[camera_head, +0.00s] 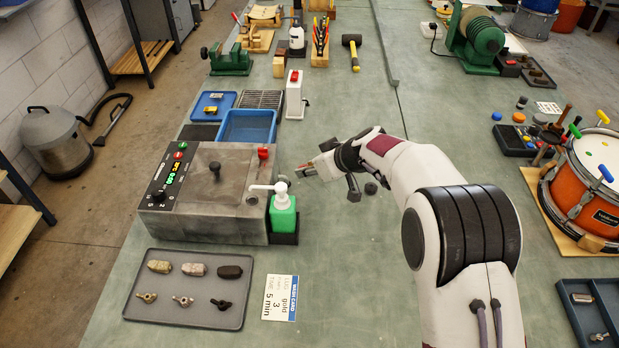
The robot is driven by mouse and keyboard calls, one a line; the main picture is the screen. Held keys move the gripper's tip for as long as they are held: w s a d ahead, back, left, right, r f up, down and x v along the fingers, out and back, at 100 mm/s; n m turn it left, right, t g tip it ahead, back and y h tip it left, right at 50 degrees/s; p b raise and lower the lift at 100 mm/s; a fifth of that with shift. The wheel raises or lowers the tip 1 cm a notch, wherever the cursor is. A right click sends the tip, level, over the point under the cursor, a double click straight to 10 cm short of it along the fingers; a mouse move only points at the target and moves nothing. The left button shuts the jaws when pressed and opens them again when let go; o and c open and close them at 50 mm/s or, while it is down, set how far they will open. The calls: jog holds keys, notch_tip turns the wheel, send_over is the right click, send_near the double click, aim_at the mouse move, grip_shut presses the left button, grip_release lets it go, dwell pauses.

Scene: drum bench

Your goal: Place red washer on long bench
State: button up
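The long bench (340,275) has a green-grey top that fills most of the view. My gripper (301,172) is low over the bench, just right of the grey machine box, and points left. A small reddish spot shows at its fingertips, too small to tell whether it is the red washer or part of the gripper. Whether the fingers are open or shut is unclear at this size. I cannot pick out the red washer with certainty anywhere else.
Left of my gripper stand the grey machine box (205,222) and a green pump bottle (283,212). A tray of small parts (190,312) and a card (279,297) lie in front. An orange drum (585,190) stands at right. Bench around the card's right is clear.

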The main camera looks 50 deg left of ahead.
jog(key=shift+f, duration=1.85)
jog(key=shift+f, duration=0.1)
jog(key=o, duration=0.7)
jog(key=shift+d+r, duration=0.2)
jog(key=shift+r, duration=0.15)
jog(key=v, duration=1.1)
jog(key=shift+d, duration=0.15)
jog(key=shift+r, duration=0.1)
